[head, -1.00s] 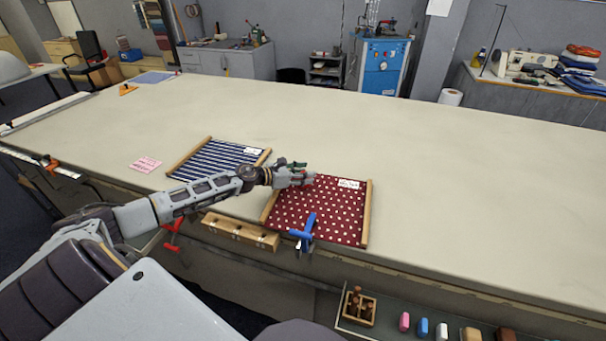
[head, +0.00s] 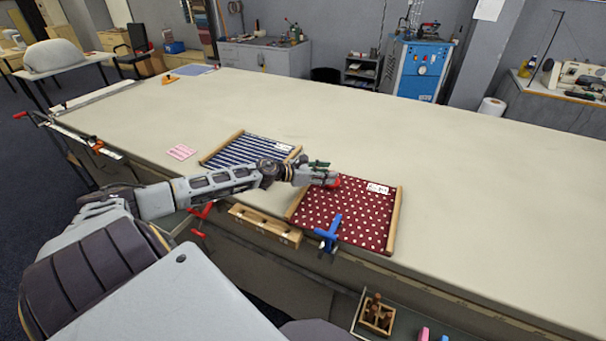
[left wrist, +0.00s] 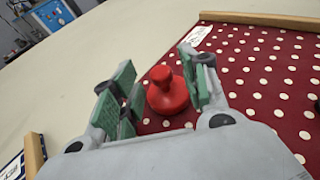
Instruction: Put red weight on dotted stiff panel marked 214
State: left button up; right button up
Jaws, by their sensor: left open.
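The dotted stiff panel (head: 348,215) is dark red with white dots and wooden side bars, and lies flat on the cloth table. A white label (head: 378,188) sits at its far edge; its writing is too small to read. My left gripper (head: 328,178) is over the panel's far left part. The red weight (left wrist: 168,95), a round body with a knob, stands between its open green-padded fingers (left wrist: 156,65) in the left wrist view, seemingly on the dotted cloth. My right gripper is out of view.
A blue-striped panel (head: 262,148) lies left of the dotted one. A blue clamp (head: 328,232) grips the table's front edge by the dotted panel. A wooden block (head: 265,225) with holes and a red clamp are nearby. The table beyond and to the right is clear.

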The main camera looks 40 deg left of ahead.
pick_arm(q)
jog(key=shift+v, duration=0.85)
jog(key=shift+s+a+r, duration=0.15)
jog(key=shift+s+a, duration=0.1)
jog(key=shift+s, duration=0.35)
jog(key=shift+v, duration=1.1)
jog(key=shift+s+a+r, duration=0.2)
jog(key=shift+s+a, duration=0.15)
jog(key=shift+s, duration=0.2)
jog(key=shift+p+v, duration=0.4)
jog(key=shift+v, duration=0.4)
jog(key=shift+s+a+r, duration=0.1)
jog(key=shift+s, duration=0.2)
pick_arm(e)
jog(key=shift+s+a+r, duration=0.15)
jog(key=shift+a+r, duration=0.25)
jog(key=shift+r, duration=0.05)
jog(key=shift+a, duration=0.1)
pick_arm(q)
jog(key=shift+a, duration=0.1)
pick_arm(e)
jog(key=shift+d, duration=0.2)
